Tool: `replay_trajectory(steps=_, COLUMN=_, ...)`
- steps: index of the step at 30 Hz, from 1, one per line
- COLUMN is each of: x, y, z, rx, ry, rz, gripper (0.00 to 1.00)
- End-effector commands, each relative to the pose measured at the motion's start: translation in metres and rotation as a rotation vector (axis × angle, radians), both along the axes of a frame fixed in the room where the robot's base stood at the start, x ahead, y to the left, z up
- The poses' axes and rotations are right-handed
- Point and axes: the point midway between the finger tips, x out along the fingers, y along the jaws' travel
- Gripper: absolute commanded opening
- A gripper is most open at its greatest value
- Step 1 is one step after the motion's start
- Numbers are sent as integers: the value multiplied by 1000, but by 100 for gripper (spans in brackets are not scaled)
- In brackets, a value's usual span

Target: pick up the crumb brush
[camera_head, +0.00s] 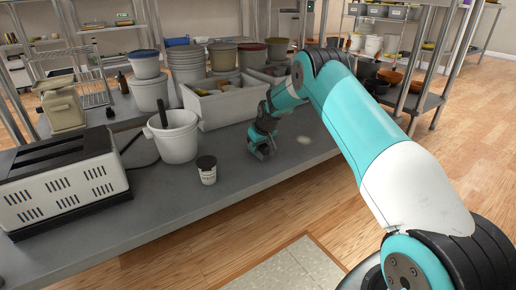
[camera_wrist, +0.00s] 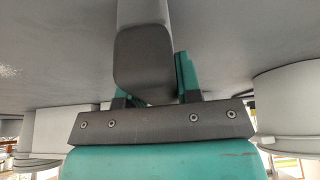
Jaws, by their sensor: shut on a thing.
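My gripper (camera_head: 262,150) is low over the grey worktop, in front of the white divided bin. In the wrist view my gripper (camera_wrist: 152,82) is shut, its teal fingers on either side of a long grey piece, the crumb brush (camera_wrist: 145,55). The brush has a rounded dark end towards the palm and a lighter part reaching up out of the picture. Its far end is cut off. In the head view I cannot make the brush out apart from the dark gripper. I cannot tell whether it touches the worktop.
A white divided bin (camera_head: 222,106) stands close behind my gripper. A white bucket (camera_head: 178,140) with a dark handle and a small dark-lidded tub (camera_head: 207,172) stand to the left. A toaster (camera_head: 62,185) is farther left. The worktop (camera_head: 215,205) is clear in front.

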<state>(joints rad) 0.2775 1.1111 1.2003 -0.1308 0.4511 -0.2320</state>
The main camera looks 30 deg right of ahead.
Motion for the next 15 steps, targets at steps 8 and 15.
replay_trajectory(steps=8, x=0, y=0, z=3, rx=-1, ry=-2, rz=0, gripper=7)
replay_trajectory(steps=15, x=0, y=0, z=51, rx=0, ry=-1, rz=0, gripper=7)
